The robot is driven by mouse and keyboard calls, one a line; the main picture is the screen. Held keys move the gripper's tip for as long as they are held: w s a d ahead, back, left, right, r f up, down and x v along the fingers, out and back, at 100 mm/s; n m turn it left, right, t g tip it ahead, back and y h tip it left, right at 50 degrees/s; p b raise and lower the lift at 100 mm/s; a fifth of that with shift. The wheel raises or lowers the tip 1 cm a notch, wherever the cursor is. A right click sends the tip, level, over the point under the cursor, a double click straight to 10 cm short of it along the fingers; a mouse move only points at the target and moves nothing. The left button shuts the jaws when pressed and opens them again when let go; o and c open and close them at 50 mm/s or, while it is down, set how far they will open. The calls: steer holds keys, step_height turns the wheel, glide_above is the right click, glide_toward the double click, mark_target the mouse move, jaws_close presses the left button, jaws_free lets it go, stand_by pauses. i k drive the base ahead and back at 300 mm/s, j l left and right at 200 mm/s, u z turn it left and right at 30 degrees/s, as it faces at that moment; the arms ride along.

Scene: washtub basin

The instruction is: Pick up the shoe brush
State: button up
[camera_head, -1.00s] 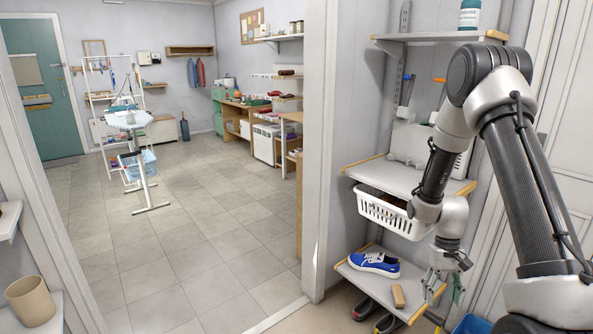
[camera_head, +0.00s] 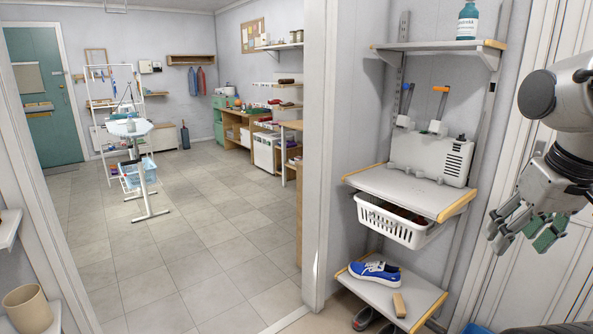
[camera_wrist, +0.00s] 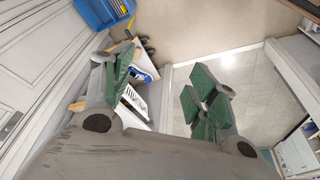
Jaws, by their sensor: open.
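The shoe brush appears as a small tan block (camera_head: 399,304) on the lower shelf (camera_head: 420,296), just right of a blue-and-white shoe (camera_head: 375,272). My gripper (camera_head: 522,232) is open and empty. It is at the right, in front of the white door, higher than the brush and well apart from it. In the wrist view my gripper's green-padded fingers (camera_wrist: 160,85) are spread wide, with part of the blue shoe (camera_wrist: 145,74) beyond them. I cannot make out the brush there.
A white basket (camera_head: 392,221) hangs under the middle shelf (camera_head: 412,191), above the shoe. Dark shoes (camera_head: 366,318) lie below the lower shelf. A blue crate (camera_wrist: 104,12) is on the floor.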

mark_target(399, 306)
steer(key=l, duration=0.75)
steer(key=i+l, duration=0.1)
steer(key=l, duration=0.65)
